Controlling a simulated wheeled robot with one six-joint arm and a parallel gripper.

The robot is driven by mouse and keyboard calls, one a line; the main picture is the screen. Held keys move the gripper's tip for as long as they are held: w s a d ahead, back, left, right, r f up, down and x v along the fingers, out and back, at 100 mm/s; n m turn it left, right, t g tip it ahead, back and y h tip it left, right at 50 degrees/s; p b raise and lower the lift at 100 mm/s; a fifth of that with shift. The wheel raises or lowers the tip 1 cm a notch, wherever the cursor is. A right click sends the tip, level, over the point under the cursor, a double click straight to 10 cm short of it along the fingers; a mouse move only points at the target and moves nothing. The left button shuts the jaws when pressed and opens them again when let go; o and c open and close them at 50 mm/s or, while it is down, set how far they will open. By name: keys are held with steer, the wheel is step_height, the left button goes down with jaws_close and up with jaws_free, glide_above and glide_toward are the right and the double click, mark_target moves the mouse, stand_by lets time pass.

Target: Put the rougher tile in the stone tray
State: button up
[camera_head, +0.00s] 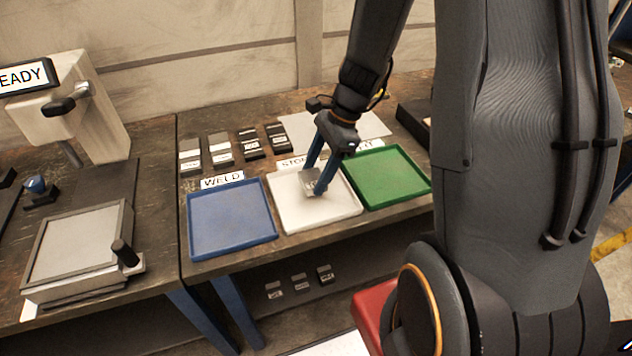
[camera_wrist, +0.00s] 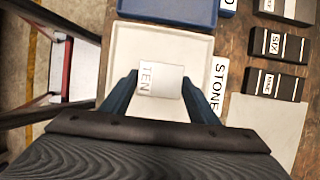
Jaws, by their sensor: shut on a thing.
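My gripper (camera_head: 318,190) has blue fingers and is shut on a pale grey tile (camera_head: 309,180). In the wrist view the tile (camera_wrist: 166,80) sits between the fingertips (camera_wrist: 160,84) and bears the label TEN. The white stone tray (camera_head: 345,207), with a STONE label partly hidden by my arm in the head view, lies under the gripper. The wrist view shows the tile over the inside of this tray (camera_wrist: 120,55). I cannot tell whether the tile touches the tray floor. The tile's surface roughness cannot be made out.
A blue tray (camera_head: 230,220) labelled WELD stands left of the stone tray, and a green tray (camera_head: 392,176) stands right. Several labelled blocks (camera_head: 220,150) line the back. A microscope-like device (camera_head: 75,110) with a flat stage (camera_head: 75,245) stands at the left.

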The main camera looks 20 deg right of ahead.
steer(key=shift+f, duration=1.8)
steer(key=o, duration=1.7)
steer(key=shift+f, duration=0.15)
steer(key=b+v, duration=0.1)
steer(key=v, duration=1.1)
steer(key=s+a+n+h, duration=0.2)
steer(key=s+n, duration=0.3)
steer(key=n, duration=0.4)
steer(key=s+a+n+t+h, duration=0.1)
steer(key=s+a+n+h, duration=0.1)
steer(key=n, duration=0.7)
steer(key=s+a, duration=0.1)
steer(key=s, duration=0.1)
steer(key=shift+s+f+h, duration=0.3)
steer(key=shift+s+f, duration=0.1)
